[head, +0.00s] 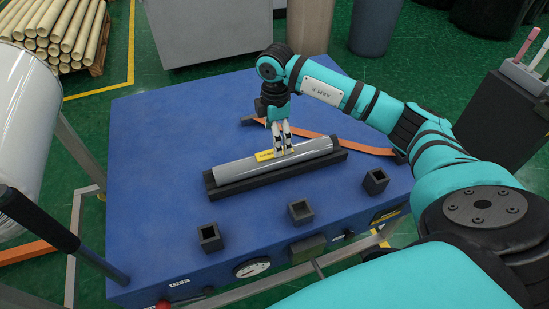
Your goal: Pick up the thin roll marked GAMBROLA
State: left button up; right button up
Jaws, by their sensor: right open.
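A thin grey, shiny roll (236,170) lies in a long black cradle (320,163) on the blue table. It carries a yellow label (264,156) near its middle; the writing is too small to read. My right gripper (283,151) points down at the middle of the roll, just right of the label. Its fingers are open and reach the roll's upper side; I cannot tell whether they touch it. My left gripper is not in view.
Several black square sockets (301,212) stand along the near side of the blue table (150,130). An orange strap (330,139) lies behind the cradle. A large wrapped roll (25,130) is at the left. The table's left part is clear.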

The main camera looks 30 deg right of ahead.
aim_at(274, 160)
jog(key=f+p, duration=0.1)
jog(key=f, duration=0.8)
jog(key=shift+w, duration=0.2)
jog(key=shift+r, duration=0.1)
grip_shut()
